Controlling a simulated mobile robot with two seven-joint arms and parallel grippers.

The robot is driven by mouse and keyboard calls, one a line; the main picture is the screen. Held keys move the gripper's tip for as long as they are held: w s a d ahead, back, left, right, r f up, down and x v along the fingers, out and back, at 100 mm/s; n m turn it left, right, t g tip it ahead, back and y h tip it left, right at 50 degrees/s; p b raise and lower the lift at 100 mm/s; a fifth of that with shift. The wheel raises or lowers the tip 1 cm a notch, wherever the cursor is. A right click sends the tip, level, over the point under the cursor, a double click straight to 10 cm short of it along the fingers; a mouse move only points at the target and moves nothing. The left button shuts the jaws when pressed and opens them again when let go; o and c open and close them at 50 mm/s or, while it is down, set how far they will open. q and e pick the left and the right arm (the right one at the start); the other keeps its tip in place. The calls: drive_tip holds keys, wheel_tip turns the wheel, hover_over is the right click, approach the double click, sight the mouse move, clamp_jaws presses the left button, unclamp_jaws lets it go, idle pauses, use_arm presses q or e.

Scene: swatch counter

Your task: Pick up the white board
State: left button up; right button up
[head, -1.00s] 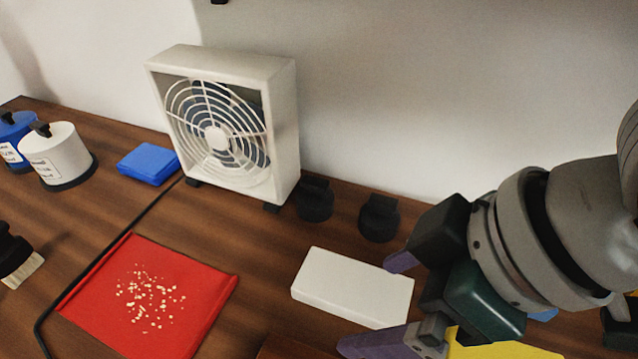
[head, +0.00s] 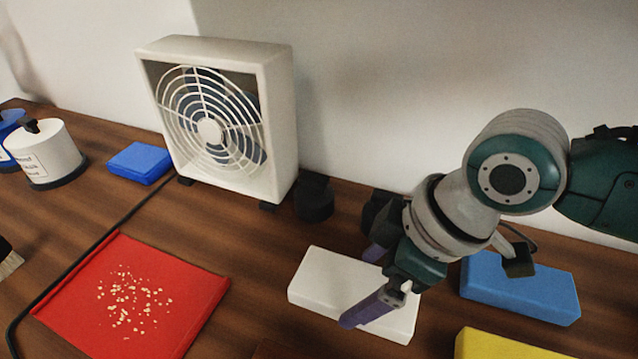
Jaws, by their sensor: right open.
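The white board (head: 325,283) is a flat white block lying on the brown wooden counter (head: 240,237), right of the red sheet. My right gripper (head: 362,286) is open above the board's right part. Its near purple finger crosses in front of the board's right half, and its far finger shows near the board's back edge. Nothing is between the fingers that I can see as gripped. I cannot tell whether the fingers touch the board. My left gripper is out of view.
A white box fan (head: 215,118) and black knobbed pieces (head: 315,198) stand behind the board. A blue block (head: 520,288) and a yellow block (head: 500,345) lie to its right. A red sheet with pale crumbs (head: 135,295), a small blue block (head: 141,162) and a white canister (head: 46,152) are left.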

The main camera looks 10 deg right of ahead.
drive_tip(key=shift+x, duration=0.75)
drive_tip(key=c, duration=1.2)
